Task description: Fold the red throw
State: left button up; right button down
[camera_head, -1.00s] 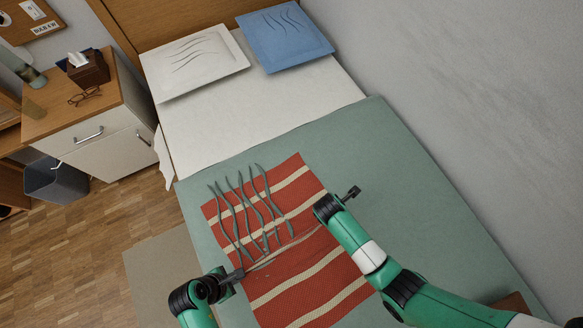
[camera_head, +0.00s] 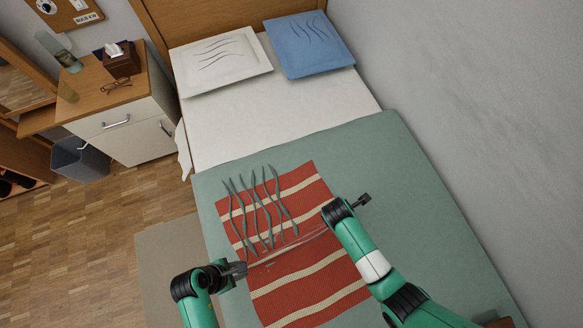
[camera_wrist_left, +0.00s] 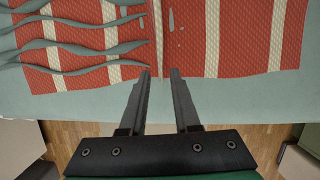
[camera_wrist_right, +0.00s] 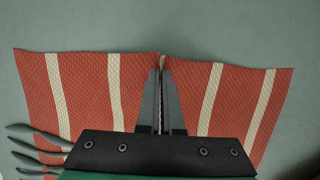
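The red throw (camera_head: 310,287) with cream stripes lies spread over the foot half of the bed. Dark wavy strips cross its upper left part. A pale ridge runs across its middle. My left gripper (camera_wrist_left: 161,73) is open at the throw's left edge, with the end of the ridge between its fingertips. My right gripper (camera_wrist_right: 161,68) is at the right edge, where the other end of the ridge shows as a small crease. Its fingers are nearly together and look closed on that crease. In the head view its fingertips are hidden by my wrist.
The throw rests on a green blanket (camera_head: 400,165) on the bed. A white pillow (camera_head: 220,75) and a blue pillow (camera_head: 310,58) lie at the head. A nightstand (camera_head: 150,125) and a bin (camera_head: 80,158) stand at left. A wall (camera_head: 480,100) borders the right side.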

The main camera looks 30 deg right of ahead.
pick_arm(q)
jog(key=shift+o, duration=0.5)
jog(key=o, duration=0.9)
jog(key=p+v, duration=0.6)
jog(key=shift+d+p, duration=0.3)
jog(key=shift+p, duration=0.05)
pick_arm(e)
notch_tip(320, 180, up, 7)
jog(key=shift+f, duration=0.15)
pick_arm(q)
jog(key=shift+r, duration=0.1)
jog(key=p+v, duration=0.5)
jog(key=v, duration=0.7)
jog(key=shift+p, duration=0.4)
pick_arm(e)
notch_tip(320, 180, up, 6)
jog(key=shift+f, duration=0.1)
